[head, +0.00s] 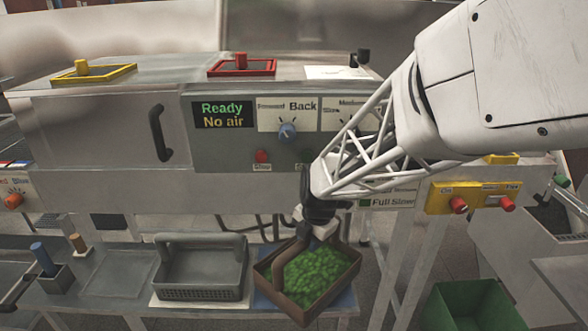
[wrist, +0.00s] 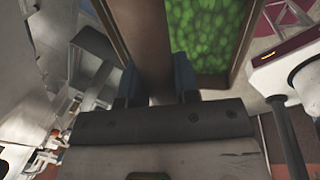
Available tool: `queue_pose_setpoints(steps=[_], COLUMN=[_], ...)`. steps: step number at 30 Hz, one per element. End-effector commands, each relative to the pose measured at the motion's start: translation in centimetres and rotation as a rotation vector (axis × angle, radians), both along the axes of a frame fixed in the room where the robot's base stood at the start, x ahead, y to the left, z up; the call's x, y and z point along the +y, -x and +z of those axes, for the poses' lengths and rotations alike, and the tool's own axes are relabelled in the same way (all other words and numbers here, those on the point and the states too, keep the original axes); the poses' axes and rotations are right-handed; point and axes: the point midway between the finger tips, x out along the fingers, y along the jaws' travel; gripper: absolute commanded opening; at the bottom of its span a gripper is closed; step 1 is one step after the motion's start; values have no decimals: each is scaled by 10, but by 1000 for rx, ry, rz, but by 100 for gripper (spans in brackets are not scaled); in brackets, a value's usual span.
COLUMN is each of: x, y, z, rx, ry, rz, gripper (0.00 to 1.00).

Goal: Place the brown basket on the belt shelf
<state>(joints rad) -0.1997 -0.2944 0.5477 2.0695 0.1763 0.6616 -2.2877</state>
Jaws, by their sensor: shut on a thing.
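The brown basket (head: 329,303) is in the lower middle of the head view, full of green pieces (head: 308,273). My gripper (head: 322,215) is above it and shut on its handle. In the wrist view the brown handle (wrist: 148,45) lies between the two blue-grey fingers of my gripper (wrist: 155,85), with the green pieces beyond. The basket is over a blue mat (head: 343,303) on the low shelf (head: 120,285); I cannot tell whether it rests on the mat or hangs just above it. No part is clearly recognisable as the belt shelf.
A grey basket (head: 200,270) stands left of the brown one on the low shelf. A green bin (head: 468,306) is at the lower right.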

Motion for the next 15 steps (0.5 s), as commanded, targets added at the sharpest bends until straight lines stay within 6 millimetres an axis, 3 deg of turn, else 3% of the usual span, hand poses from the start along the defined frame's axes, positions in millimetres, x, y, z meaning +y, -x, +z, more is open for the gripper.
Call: queue_pose_setpoints(steps=[9,15], x=[8,10], y=[-35,-44], z=[-3,-4], rx=[-1,0], ry=[0,0], rz=[0,0], gripper=[0,0])
